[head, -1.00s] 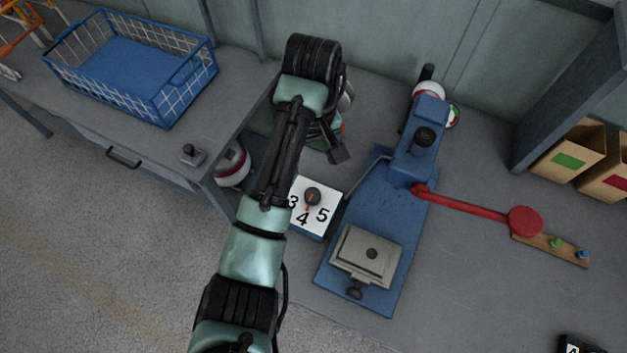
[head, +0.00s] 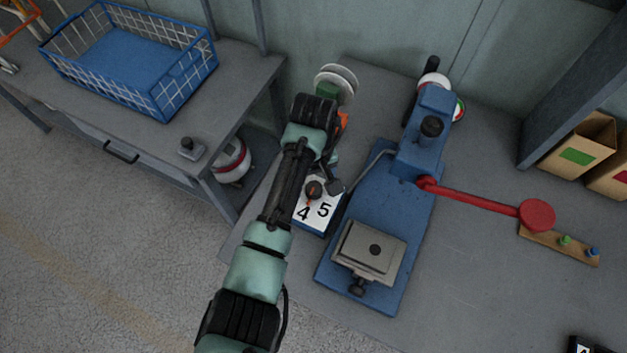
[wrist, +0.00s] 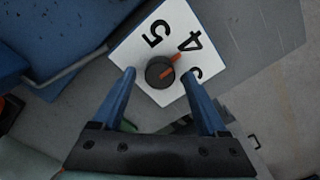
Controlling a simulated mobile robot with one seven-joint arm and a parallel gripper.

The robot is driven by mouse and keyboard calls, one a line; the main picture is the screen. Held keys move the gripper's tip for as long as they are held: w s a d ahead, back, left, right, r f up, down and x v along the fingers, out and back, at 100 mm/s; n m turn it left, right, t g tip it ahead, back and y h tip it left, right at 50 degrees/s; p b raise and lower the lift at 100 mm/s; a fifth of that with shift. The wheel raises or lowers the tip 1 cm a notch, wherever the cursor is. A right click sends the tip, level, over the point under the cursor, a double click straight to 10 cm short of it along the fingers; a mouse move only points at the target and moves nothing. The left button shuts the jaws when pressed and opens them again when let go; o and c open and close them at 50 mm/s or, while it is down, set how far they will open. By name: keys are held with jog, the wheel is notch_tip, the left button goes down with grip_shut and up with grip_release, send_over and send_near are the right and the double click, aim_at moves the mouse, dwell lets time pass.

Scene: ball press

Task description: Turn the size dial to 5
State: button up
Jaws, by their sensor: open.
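The size dial is a dark round knob (head: 314,190) with an orange pointer, on a white numbered plate (head: 319,216). In the head view my arm hides part of the plate and most of the gripper.
The blue press (head: 375,235) with its red lever (head: 475,196) stands just right of the dial plate. A blue wire basket (head: 130,65) sits on the left table. Cardboard boxes (head: 575,145) are at the right. The bench right of the press is mostly clear.

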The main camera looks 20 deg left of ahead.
grip_shut()
dwell(0.4)
jog(key=shift+r+n+p, duration=0.1)
jog(key=shift+n+p, duration=0.2)
jog(key=shift+r+n+p, duration=0.1)
jog(key=shift+n+p, duration=0.7)
jog(key=shift+p, duration=0.05)
jog(key=n+p, duration=0.2)
jog(key=n, duration=0.1)
jog(key=shift+n, duration=0.3)
jog(key=n+p, duration=0.2)
jog(key=n, duration=0.4)
jog(key=shift+s+a, duration=0.1)
